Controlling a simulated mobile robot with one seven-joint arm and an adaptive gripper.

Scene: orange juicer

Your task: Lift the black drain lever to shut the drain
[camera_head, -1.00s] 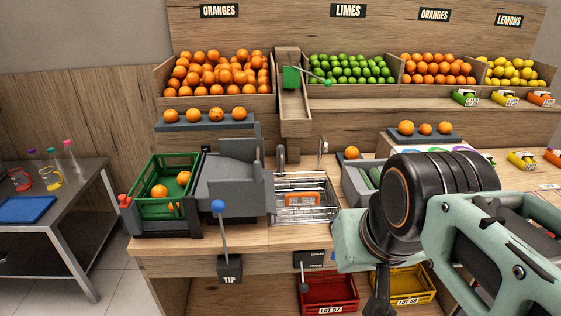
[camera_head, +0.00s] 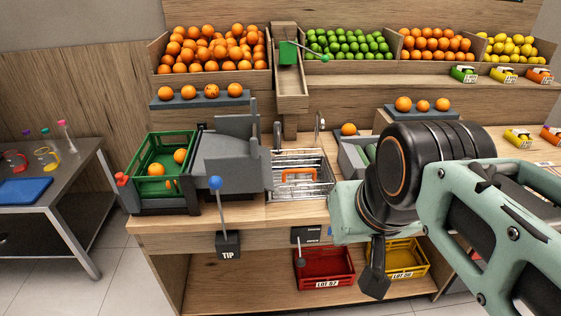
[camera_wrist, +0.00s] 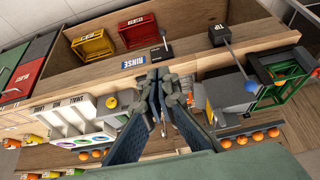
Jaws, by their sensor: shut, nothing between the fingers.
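In the head view, a small dark lever box (camera_head: 305,235) sits on the counter's front face. Its short lever hangs down, ending in a dark grey knob (camera_head: 301,262). In the wrist view, the lever box (camera_wrist: 162,54) lies just beyond my fingertips, beside a RINSE label (camera_wrist: 133,60); the lever points away from the counter. My gripper (camera_wrist: 160,78) is shut with nothing between its fingers. In the head view, a dark part of my gripper (camera_head: 376,280) hangs right of the knob, apart from it. Actual distance is hard to judge.
A TIP lever with a blue knob (camera_head: 215,183) stands left of the lever box. Red (camera_head: 325,268) and yellow (camera_head: 400,257) crates sit below the counter. A wire-racked sink (camera_head: 302,190) and green crate (camera_head: 158,150) are above.

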